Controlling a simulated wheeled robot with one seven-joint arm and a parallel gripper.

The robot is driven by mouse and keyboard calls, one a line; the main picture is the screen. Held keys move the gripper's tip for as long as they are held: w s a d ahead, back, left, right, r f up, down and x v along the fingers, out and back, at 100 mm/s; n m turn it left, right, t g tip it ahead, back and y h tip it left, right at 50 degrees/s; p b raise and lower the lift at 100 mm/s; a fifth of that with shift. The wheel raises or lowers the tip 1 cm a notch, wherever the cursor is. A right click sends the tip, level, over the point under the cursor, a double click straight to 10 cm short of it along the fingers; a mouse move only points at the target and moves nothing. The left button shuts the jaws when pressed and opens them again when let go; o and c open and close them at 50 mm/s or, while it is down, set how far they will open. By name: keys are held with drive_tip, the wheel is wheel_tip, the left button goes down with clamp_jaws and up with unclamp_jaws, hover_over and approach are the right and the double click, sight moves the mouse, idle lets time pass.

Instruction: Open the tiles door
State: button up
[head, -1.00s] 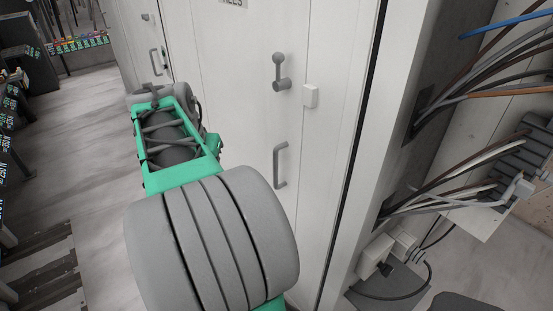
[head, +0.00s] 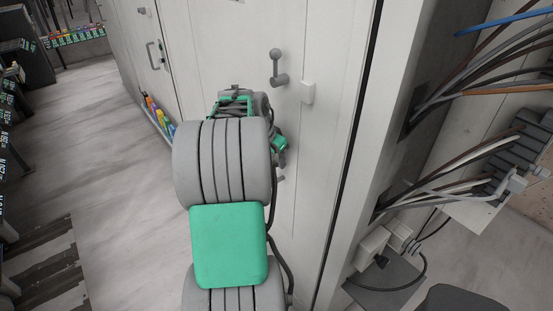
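The tiles door is the pale grey panel (head: 320,45) in the middle of the head view, and it looks closed. It has a round-ended lever (head: 279,68) high up and a vertical pull handle (head: 281,180) below. Only the handle's lower end shows; my arm hides the rest. My arm, in grey and green segments, reaches up in front of the door. A small green part of its end (head: 280,143) is over the handle's upper portion. The fingers are hidden behind the arm, so I cannot tell whether they touch or hold the handle.
Another door with a handle (head: 152,56) stands at left, with several coloured items (head: 158,118) on a low ledge. Open cabinet wiring (head: 490,90) is at right. The floor at left (head: 100,150) is clear.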

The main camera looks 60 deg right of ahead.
clamp_jaws()
idle(1.4)
